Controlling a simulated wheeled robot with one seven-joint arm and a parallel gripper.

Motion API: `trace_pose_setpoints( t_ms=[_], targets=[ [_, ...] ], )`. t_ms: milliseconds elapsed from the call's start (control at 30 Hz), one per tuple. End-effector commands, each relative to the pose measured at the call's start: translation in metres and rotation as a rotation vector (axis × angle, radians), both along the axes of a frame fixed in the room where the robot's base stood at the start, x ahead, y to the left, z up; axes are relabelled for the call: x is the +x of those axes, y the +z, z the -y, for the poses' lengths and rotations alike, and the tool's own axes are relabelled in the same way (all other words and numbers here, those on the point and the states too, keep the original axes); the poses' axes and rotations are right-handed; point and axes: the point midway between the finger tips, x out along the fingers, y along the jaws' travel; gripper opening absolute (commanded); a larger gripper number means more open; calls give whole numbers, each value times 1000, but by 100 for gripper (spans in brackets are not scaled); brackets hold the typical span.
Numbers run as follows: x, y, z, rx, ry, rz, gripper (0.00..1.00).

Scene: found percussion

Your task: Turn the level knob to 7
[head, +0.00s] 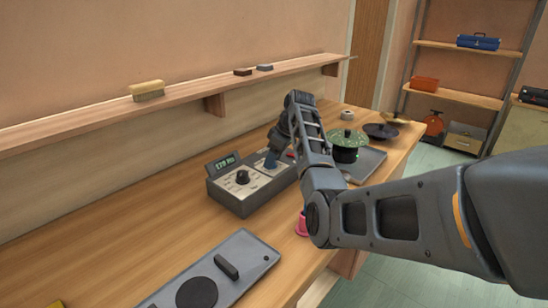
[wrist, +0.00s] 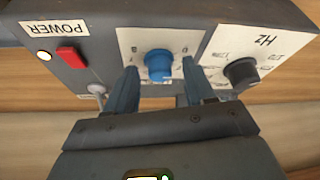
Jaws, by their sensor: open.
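The grey control box (head: 228,202) stands on the wooden bench, with a lit green display (head: 222,165). In the wrist view, upside down, a blue knob (wrist: 158,64) sits on a white dial plate (wrist: 135,40); it looks like the level knob. The plate's marks are too small to read, so I cannot tell its setting. My gripper (wrist: 160,68) is open, with one blue finger on each side of the blue knob, apparently apart from it. In the head view the arm hides much of the box's right end. A black knob (wrist: 241,73) sits beside it on the Hz plate (wrist: 265,45).
The box also carries a red switch (wrist: 71,57), a small lit lamp (wrist: 44,56) and a silver toggle (wrist: 97,89). A grey plate (head: 240,250) lies in front on the bench. A pink cup (head: 301,227) and a green disc (head: 347,138) are close to my arm.

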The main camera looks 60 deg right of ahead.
Motion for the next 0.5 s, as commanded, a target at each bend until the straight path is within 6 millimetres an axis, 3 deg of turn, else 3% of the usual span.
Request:
trace_pose_setpoints(
  t_ms=[100, 500],
  targets=[
    [0, 0, 0, 0, 0, 0, 53],
    [0, 0, 0, 0, 0, 0, 15]
  ],
)
